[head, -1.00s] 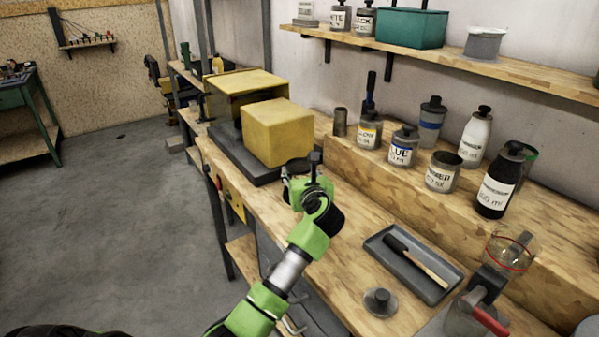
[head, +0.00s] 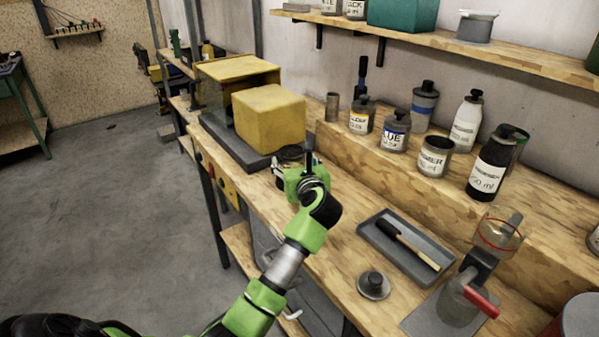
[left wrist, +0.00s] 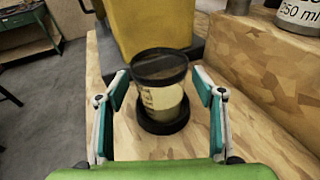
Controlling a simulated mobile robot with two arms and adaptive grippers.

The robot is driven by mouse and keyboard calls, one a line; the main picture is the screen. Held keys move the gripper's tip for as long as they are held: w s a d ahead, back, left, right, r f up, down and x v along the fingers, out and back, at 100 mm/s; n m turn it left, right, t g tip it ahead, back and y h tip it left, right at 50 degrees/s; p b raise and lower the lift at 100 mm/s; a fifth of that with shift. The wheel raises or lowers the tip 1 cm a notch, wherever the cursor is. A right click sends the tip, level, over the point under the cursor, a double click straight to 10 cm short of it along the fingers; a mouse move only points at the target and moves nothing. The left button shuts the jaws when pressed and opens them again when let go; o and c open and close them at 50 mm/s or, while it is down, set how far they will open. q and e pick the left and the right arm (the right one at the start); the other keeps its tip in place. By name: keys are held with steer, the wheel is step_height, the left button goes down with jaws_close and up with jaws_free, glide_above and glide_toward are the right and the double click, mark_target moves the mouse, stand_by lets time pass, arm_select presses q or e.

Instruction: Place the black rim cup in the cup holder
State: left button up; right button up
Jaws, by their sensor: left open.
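The black rim cup (left wrist: 160,68) stands upright on the bench in the left wrist view, clear-walled with a label, its foot in a black round base (left wrist: 163,118). In the head view the cup (head: 290,154) is partly hidden behind my left gripper (head: 304,170). My left gripper (left wrist: 160,78) is open, with one finger on each side of the cup and gaps visible between fingers and cup. I cannot tell which item is the cup holder; a grey stand with a red handle (head: 482,302) and a red-rimmed clear cup (head: 497,234) is at the right. My right gripper is not in view.
A yellow block (head: 268,118) stands close behind the cup on a dark slab. A grey tray (head: 375,226) with a brush and a round metal lid (head: 373,285) lie nearer. Several bottles line the raised ledge along the wall. The bench's left edge is close.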

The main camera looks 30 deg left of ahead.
arm_select(q)
steer(key=v, duration=0.9)
steer(key=shift+s+d+b, duration=0.25)
steer(key=shift+b, duration=0.2)
